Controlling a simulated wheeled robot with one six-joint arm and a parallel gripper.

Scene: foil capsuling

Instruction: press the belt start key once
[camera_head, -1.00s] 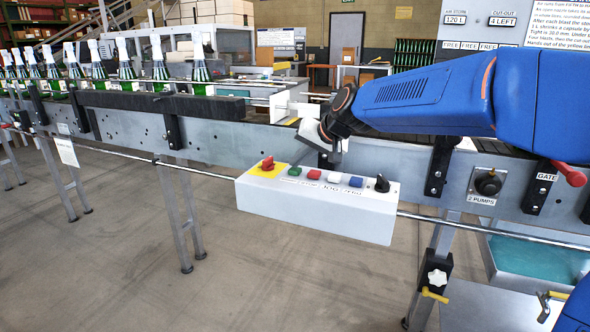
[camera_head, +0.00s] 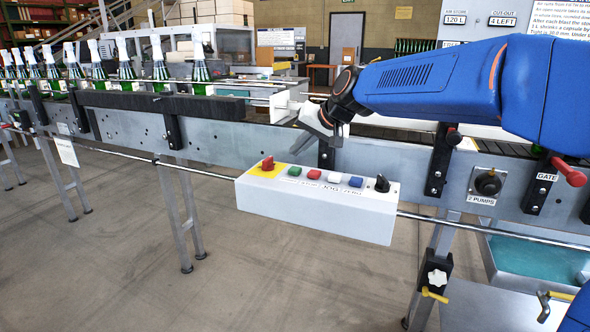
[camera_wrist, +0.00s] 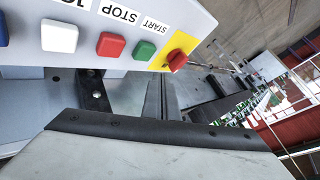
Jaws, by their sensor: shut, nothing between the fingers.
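The green start key (camera_head: 295,171) sits on the sloped top of the white control box (camera_head: 316,213), between a red knob on a yellow plate (camera_head: 268,164) and the red stop key (camera_head: 314,174). In the wrist view the green key (camera_wrist: 145,50) is beside the label START, with the red key (camera_wrist: 110,45) to its left. My gripper (camera_head: 318,124) is shut and empty, above and behind the box, near the conveyor's front rail. It is apart from the keys. Its grey body fills the bottom of the wrist view (camera_wrist: 160,98), below the row of keys.
White (camera_head: 334,178) and blue (camera_head: 356,182) keys and a black knob (camera_head: 382,184) share the box. Several bottles (camera_head: 160,68) stand on the conveyor at left. A red-handled gate lever (camera_head: 569,172) and a pump knob (camera_head: 488,184) are at right. The floor before the box is clear.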

